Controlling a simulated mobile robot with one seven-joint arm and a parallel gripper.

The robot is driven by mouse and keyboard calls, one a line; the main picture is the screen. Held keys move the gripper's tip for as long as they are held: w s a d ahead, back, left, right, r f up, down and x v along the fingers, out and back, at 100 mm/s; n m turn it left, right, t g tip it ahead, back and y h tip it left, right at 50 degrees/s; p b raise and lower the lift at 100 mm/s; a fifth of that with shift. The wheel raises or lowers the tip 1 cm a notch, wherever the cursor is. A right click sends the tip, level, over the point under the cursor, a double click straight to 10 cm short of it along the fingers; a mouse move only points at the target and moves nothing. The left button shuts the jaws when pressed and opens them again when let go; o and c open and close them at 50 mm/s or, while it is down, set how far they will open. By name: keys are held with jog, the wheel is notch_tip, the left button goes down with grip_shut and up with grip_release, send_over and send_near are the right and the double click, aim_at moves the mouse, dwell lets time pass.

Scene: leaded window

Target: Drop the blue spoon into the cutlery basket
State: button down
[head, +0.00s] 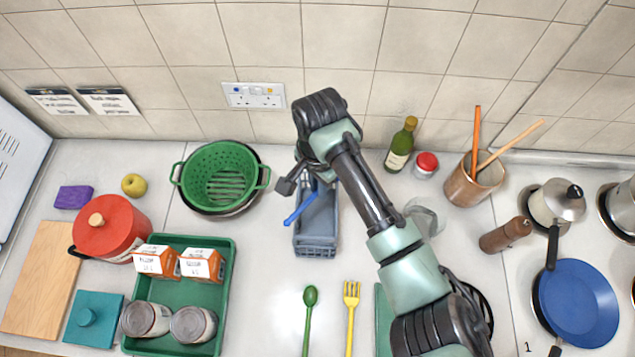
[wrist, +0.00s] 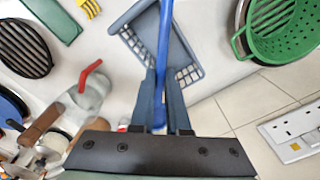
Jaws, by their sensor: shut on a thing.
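The blue spoon (head: 300,207) is pinched in my gripper (head: 303,184). In the wrist view the blue spoon (wrist: 163,48) runs up from between the two fingers of my gripper (wrist: 163,80). The wrist view shows part of the basket (wrist: 188,55) behind the spoon. My arm hides the basket's far end.
A green colander (head: 220,178) stands left of the basket. A green bottle (head: 401,146) and a red-lidded jar (head: 426,165) stand to the right. A green spoon (head: 309,310) and yellow fork (head: 351,305) lie in front. A green tray (head: 222,300) holds boxes and jars.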

jog(key=shift+f+b, duration=0.65)
jog(key=shift+f, duration=0.3)
jog(key=c, duration=0.8)
grip_release()
jog(key=shift+c, duration=0.2)
jog(key=shift+r, duration=0.1)
notch_tip(320, 180, up, 13)
jog(key=b, duration=0.1)
